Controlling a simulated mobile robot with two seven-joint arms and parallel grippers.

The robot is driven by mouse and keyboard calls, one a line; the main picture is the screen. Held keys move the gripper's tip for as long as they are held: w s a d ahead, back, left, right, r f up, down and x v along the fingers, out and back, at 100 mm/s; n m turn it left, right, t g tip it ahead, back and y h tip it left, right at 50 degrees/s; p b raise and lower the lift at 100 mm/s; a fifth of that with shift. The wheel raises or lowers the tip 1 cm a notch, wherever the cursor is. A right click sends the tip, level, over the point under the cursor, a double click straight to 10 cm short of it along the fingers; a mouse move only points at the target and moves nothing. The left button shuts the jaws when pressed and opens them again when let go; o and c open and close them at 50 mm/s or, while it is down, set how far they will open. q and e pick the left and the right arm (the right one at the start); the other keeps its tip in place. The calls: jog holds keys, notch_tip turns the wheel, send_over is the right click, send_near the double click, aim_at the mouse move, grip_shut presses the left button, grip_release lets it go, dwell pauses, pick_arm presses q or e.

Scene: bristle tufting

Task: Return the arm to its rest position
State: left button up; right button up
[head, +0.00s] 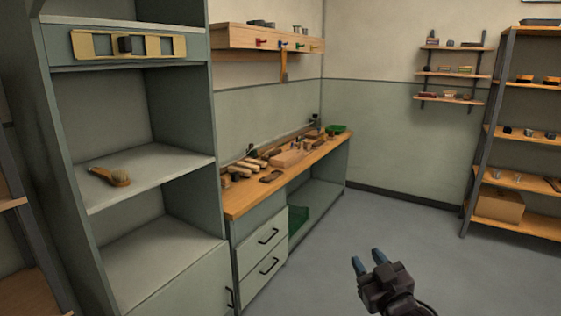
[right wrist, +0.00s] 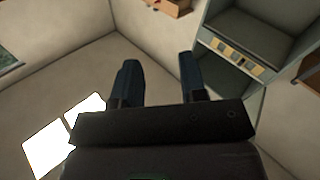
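My right gripper (head: 368,264) is low in the head view, in free air above the grey floor. Its two blue fingers stand apart with nothing between them. The right wrist view shows the same gripper (right wrist: 160,85) with its fingers spread and empty, and the room's wall and the tall cabinet (right wrist: 245,60) behind them. My left gripper is in neither view.
A tall grey-green cabinet (head: 165,174) with a brush (head: 110,176) on its middle shelf stands at the left. A workbench (head: 240,203) with several wooden pieces and drawers runs along the wall. A shelf rack (head: 483,140) stands at the right. The floor (head: 400,215) between is clear.

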jog(key=s+d+f+m+g+h, duration=0.2)
jog(key=s+d+f+g, duration=0.1)
jog(key=s+f, duration=1)
jog(key=s+d+f+m+g+h, duration=0.2)
jog(key=s+d+f, duration=0.4)
jog(key=s+f, duration=0.7)
jog(key=shift+f+m+g+h, duration=0.3)
jog(key=shift+f+g+h, duration=0.1)
jog(key=shift+f+g, duration=0.5)
